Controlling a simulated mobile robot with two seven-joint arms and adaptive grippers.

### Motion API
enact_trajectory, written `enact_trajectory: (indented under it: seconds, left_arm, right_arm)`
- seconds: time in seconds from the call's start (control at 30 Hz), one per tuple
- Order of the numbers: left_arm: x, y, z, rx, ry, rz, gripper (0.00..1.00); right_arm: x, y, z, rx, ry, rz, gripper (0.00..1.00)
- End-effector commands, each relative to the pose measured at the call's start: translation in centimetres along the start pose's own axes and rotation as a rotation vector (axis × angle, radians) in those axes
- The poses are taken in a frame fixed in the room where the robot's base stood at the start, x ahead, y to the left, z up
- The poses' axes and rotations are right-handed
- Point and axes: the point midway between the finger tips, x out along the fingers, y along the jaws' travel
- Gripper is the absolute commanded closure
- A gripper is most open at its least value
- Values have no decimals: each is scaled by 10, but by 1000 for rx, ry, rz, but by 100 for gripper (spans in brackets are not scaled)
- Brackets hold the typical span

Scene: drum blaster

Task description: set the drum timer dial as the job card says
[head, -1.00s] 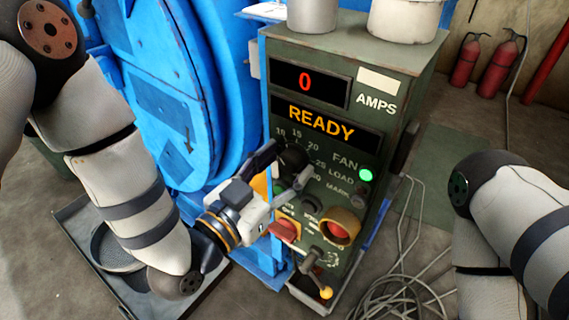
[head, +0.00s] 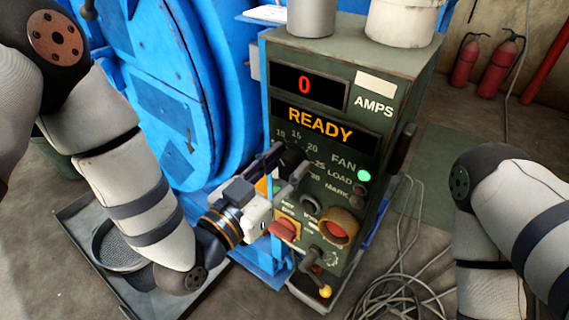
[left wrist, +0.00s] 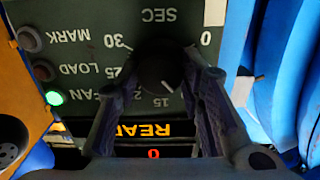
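The black timer dial (head: 290,158) is on the green control panel, ringed by numbers. In the left wrist view the dial (left wrist: 160,66) appears upside down, its white pointer line close to 15, slightly toward the 0 side. My left gripper (head: 286,163) is at the dial, one finger on each side. In the left wrist view the fingers (left wrist: 163,62) straddle the dial with a wide gap; whether the tips touch it I cannot tell. The display (head: 319,124) reads READY, and the AMPS display (head: 305,84) reads 0. My right gripper is out of view.
Below the dial are a red switch (head: 285,231), a large red button (head: 335,227) and a yellow-tipped lever (head: 324,290). The FAN lamp (head: 364,175) glows green. A blue drum machine (head: 165,100) stands left. Cables (head: 400,280) lie on the floor.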

Motion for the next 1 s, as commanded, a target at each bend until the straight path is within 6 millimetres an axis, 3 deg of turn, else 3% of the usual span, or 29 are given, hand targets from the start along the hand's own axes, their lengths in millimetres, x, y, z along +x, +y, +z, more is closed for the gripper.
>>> enact_trajectory:
  seconds: [0.07,0.4,0.47,0.8,1.0]
  left_arm:
    - [0,0,0,0,-1,0,46]
    - [-5,0,1,0,-1,0,46]
    - [-15,0,1,0,-3,0,46]
    - [-102,0,1,-3,-5,-2,46]
    - [-120,0,0,-1,-1,-1,46]
  right_arm:
    - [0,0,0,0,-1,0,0]
    - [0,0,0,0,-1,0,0]
    - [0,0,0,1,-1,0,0]
    - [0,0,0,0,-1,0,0]
    - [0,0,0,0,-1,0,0]
